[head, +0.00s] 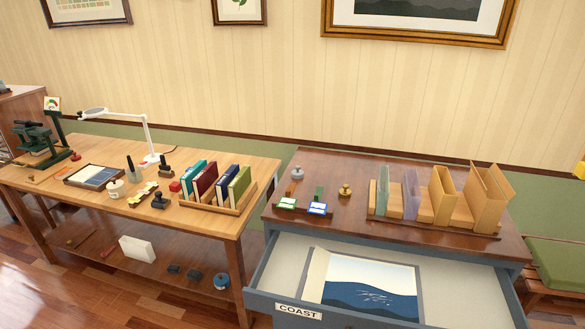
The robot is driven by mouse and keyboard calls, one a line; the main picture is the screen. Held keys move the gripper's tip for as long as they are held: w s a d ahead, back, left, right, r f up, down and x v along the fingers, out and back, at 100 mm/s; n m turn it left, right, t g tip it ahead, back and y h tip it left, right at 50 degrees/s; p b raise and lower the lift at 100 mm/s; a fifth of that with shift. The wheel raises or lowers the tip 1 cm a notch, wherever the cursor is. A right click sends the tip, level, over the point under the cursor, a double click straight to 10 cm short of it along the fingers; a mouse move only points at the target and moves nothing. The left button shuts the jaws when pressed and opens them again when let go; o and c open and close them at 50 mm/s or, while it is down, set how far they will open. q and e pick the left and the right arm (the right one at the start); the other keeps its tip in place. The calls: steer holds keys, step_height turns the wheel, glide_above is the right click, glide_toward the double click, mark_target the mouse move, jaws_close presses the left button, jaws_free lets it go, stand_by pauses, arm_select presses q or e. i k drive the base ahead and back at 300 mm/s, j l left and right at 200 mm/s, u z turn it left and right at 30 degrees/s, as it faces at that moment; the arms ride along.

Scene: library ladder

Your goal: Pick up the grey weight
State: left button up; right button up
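A small grey knobbed object that looks like the grey weight (297,173) stands upright near the back left corner of the brown-topped cabinet (335,228). It is small in the picture. A similar brass-coloured weight (345,190) stands to its right on the same top. Neither of my grippers is in view, and nothing is seen touching the grey weight.
Two stamp-like pieces with pale labels (318,208) lie in front of the weights. A wooden rack (430,225) of folders stands right of them. The drawer labelled COAST (298,311) is open below, holding a print. A wooden table (232,217) with books and a lamp stands left.

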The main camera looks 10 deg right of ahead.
mark_target(297, 174)
steer(key=i+j+z, duration=0.1)
steer(key=i+j, duration=0.3)
steer(key=i+j+z, duration=0.1)
steer(key=i+j, duration=0.3)
steer(key=j, duration=0.2)
